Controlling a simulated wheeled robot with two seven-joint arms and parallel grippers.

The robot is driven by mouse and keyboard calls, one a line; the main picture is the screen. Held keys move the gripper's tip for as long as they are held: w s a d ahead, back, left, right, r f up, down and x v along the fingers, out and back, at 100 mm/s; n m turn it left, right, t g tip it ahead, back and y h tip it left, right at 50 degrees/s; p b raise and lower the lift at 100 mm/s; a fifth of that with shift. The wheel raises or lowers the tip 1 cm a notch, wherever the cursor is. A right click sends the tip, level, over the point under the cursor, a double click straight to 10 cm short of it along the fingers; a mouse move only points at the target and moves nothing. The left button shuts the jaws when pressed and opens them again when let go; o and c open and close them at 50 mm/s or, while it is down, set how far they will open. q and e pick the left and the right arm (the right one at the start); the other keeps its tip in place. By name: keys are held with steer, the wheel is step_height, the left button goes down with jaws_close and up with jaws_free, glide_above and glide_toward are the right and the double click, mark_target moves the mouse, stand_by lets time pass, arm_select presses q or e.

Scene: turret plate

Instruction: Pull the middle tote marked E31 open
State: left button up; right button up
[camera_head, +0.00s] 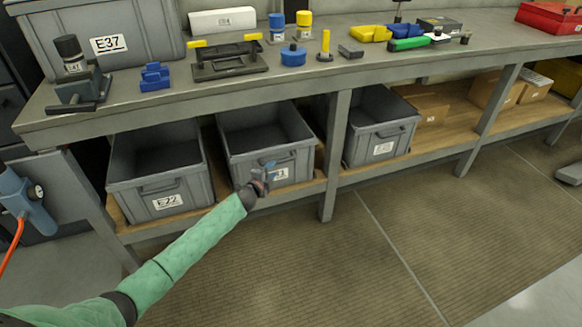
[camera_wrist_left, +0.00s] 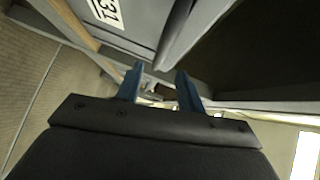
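The middle grey tote (camera_head: 235,150) sits on the low shelf under the bench, between two other grey totes. Its white label is partly covered by my left gripper in the head view; the digits 31 show on the label (camera_wrist_left: 106,12) in the left wrist view. My left gripper (camera_head: 268,168) is at the tote's front face, by the handle and label. In the left wrist view its two blue fingers (camera_wrist_left: 158,82) stand apart, with no clear object held between them. I cannot tell whether they touch the handle. My right gripper is not in view.
Tote E22 (camera_head: 163,185) is at the left and another grey tote (camera_head: 378,140) at the right, beyond a bench leg (camera_head: 333,165). Cardboard boxes (camera_head: 425,105) lie farther right. The bench top (camera_head: 130,102) above carries tools and tote E37 (camera_head: 150,50). The floor in front is clear.

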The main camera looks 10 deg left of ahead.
mark_target(278, 163)
arm_select(q)
steer(key=x, duration=0.6)
steer(key=shift+w+a, duration=0.1)
steer(key=shift+w, duration=0.2)
steer(key=shift+w+a+f, duration=0.2)
steer(key=shift+a, duration=0.05)
steer(key=shift+w+d+r, duration=0.1)
steer(key=shift+d+r, duration=0.15)
steer(key=shift+d, duration=0.3)
steer(key=shift+a+f, duration=0.15)
steer(key=shift+a, duration=0.1)
steer(key=shift+w+a+f, duration=0.1)
steer(key=shift+c, duration=1.3)
steer(key=shift+d, duration=0.25)
jaws_close()
